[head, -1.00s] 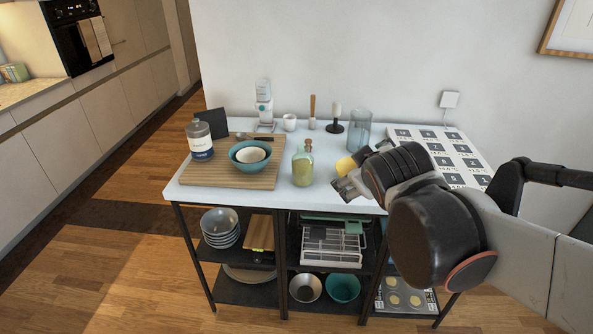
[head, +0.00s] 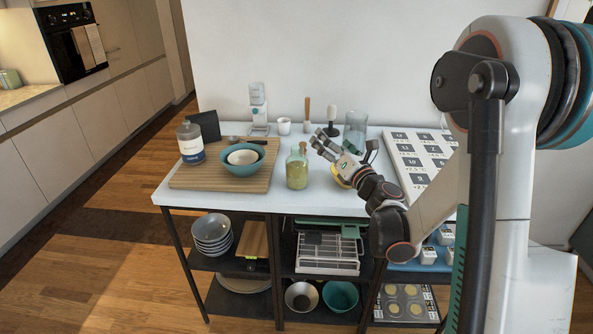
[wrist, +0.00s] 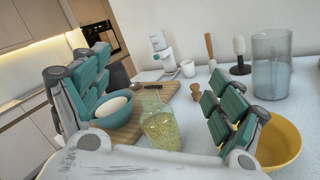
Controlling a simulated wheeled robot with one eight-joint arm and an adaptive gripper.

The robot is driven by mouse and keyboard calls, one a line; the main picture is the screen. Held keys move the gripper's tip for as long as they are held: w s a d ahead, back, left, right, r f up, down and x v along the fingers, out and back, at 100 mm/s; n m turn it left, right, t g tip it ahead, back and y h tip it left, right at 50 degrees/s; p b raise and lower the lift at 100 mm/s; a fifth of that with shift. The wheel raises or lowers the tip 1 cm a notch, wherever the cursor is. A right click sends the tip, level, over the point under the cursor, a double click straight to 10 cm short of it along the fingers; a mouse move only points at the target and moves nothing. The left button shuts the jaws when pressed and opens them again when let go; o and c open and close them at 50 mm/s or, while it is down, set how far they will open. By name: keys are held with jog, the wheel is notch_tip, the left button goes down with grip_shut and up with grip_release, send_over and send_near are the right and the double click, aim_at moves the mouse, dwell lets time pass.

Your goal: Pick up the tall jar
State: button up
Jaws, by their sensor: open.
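In the wrist view the jar (wrist: 161,131) shows in the gap between my teal-padded fingers. My gripper (head: 323,139) is open and empty, to the right of the jar's top and above the counter, with its fingers pointing up and left. The wrist view shows both fingers (wrist: 157,78) spread wide. I see no contact with the jar.
A yellow bowl (wrist: 282,142) sits close by my right finger. A blue bowl (head: 228,163) with a smaller bowl inside is on the board (head: 190,179) to the left. A clear glass cylinder (head: 355,134), a white cup (head: 284,126) and a labelled bottle (head: 190,144) also stand here.

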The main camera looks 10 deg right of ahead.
aim_at(305, 173)
jog(key=f+n+g+y, duration=0.1)
jog(key=f+n, duration=0.2)
jog(key=f, duration=0.1)
jog(key=a+f+n+g+y, duration=0.1)
jog(key=f+n+y, duration=0.1)
jog(key=f, duration=0.3)
jog(key=s+f+n+g+y+b, duration=0.1)
jog(key=f+n, duration=0.3)
jog(key=f, duration=0.1)
jog(key=shift+a+f, duration=0.15)
jog(key=shift+f, duration=0.1)
jog(key=b+x, duration=0.1)
jog(key=x, duration=0.7)
jog(key=shift+w+a, duration=0.2)
jog(key=shift+a, duration=0.05)
jog(key=b+x, duration=0.2)
jog(key=x, duration=0.2)
jog(key=shift+w+a+f, duration=0.1)
jog(key=shift+w+f, duration=0.05)
jog(key=shift+w+a, duration=0.15)
jog(key=shift+w, duration=0.2)
jog(key=c, duration=1.7)
